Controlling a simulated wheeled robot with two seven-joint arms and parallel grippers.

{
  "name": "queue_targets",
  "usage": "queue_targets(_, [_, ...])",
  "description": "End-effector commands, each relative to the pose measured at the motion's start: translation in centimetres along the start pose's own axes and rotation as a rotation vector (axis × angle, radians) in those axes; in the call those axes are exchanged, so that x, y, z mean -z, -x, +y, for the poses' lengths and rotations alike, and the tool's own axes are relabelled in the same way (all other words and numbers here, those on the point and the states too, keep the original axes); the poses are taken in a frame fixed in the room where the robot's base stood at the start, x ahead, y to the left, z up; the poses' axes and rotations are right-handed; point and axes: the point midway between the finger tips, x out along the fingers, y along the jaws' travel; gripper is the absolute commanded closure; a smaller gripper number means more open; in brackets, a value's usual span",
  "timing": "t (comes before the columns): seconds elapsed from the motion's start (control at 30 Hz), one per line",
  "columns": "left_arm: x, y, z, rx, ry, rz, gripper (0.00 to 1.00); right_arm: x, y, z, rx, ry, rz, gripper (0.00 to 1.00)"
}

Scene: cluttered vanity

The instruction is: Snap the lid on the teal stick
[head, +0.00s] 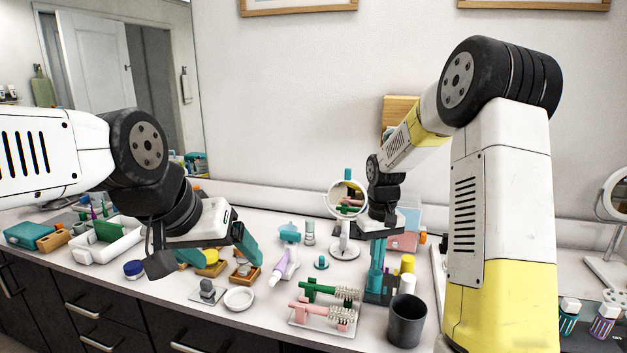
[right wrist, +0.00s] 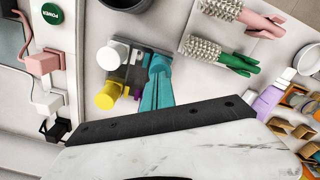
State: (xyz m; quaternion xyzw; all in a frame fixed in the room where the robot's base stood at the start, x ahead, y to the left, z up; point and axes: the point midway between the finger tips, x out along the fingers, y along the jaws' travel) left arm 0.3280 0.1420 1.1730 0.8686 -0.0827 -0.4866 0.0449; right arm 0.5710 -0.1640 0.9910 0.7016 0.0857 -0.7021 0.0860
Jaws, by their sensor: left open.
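My right gripper (head: 377,278) points down with its teal fingers at a dark grey holder (head: 372,297). In the right wrist view the fingers (right wrist: 158,75) reach into the holder (right wrist: 133,68) beside a white-capped stick (right wrist: 113,55) and a yellow-capped stick (right wrist: 109,96). I cannot tell whether they hold anything. A small teal piece with a round base (head: 321,263) stands on the counter left of the holder. I cannot tell whether it is the lid. No teal stick is clearly seen apart from the fingers. My left gripper (head: 218,254) is open above the counter.
A dark cup (head: 406,321) stands in front of the holder, a round mirror (head: 346,200) behind. A white tray (head: 108,251) lies left.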

Motion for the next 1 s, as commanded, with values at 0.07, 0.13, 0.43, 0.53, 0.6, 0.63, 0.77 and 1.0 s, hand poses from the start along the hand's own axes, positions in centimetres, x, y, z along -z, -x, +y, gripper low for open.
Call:
queue_targets(0.07, [0.0,0.0,0.0,0.000,0.000,0.000,0.19,0.0,0.6,0.0,0.000,0.001,0.001,1.00])
queue_targets(0.13, [0.0,0.0,0.0,0.000,0.000,0.000,0.19,0.1,1.2,0.0,0.000,0.001,0.002,1.00])
queue_targets(0.43, [0.0,0.0,0.0,0.000,0.000,0.000,0.19,0.0,3.3,0.0,0.000,0.001,0.002,1.00])
queue_targets(0.53, [0.0,0.0,0.0,0.000,0.000,0.000,0.19,0.1,4.0,0.0,0.000,0.001,0.003,1.00])
queue_targets(0.6, [0.0,0.0,0.0,0.000,0.000,0.000,0.19,0.1,4.5,0.0,0.000,0.001,0.003,1.00])
queue_targets(0.63, [0.0,0.0,0.0,0.000,0.000,0.000,0.19,0.1,4.7,0.0,0.000,0.001,0.002,1.00])
queue_targets(0.77, [0.0,0.0,0.0,0.000,0.000,0.000,0.19,0.0,5.4,-0.1,0.000,0.000,0.002,1.00])
queue_targets(1.0, [0.0,0.0,0.0,0.000,0.000,0.000,0.19,0.0,5.7,0.0,0.000,0.000,0.000,1.00])
